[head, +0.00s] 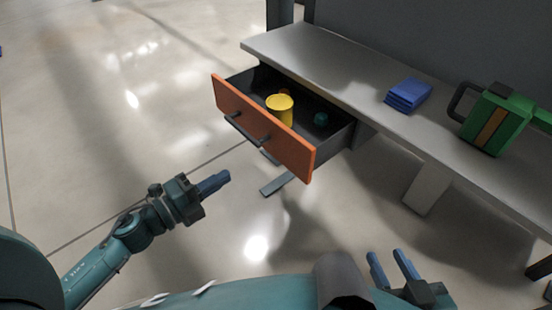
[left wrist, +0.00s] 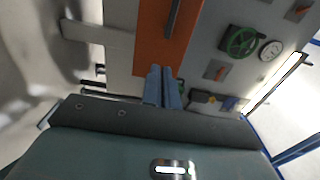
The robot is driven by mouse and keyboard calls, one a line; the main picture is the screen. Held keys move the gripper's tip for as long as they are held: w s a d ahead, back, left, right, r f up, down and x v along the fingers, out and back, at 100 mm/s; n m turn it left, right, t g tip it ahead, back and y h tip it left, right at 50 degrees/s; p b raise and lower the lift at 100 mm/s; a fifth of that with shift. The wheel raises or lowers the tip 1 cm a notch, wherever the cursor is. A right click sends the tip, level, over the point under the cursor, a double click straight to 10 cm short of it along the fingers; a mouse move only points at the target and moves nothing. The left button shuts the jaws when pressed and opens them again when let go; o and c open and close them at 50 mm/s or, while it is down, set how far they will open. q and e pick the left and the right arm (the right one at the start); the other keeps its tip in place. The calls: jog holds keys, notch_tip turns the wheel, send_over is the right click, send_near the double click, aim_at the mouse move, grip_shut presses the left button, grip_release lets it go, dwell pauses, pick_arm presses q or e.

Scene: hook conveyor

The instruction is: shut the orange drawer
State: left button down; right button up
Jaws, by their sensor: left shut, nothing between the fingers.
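The orange drawer (head: 262,130) is pulled out from under the grey bench, with a dark bar handle (head: 245,131) on its front. Inside it are a yellow cup (head: 279,109) and a small teal object (head: 320,119). My left gripper (head: 222,179) is shut and empty, in front of and below the drawer front, apart from it. In the left wrist view its fingers (left wrist: 162,87) point toward the orange front (left wrist: 160,40), where the handle also shows. My right gripper (head: 391,258) is open and empty at the bottom of the head view, over the floor.
On the bench top (head: 330,68) lie folded blue cloths or a blue stack (head: 408,94) and a green case-like object (head: 492,120) with a dark handle. The floor left of the drawer is clear.

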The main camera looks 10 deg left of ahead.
aim_at(277, 145)
pick_arm(q)
jog(key=x, duration=1.3)
pick_arm(e)
jog(key=shift+r, duration=0.1)
pick_arm(q)
jog(key=shift+w, duration=0.1)
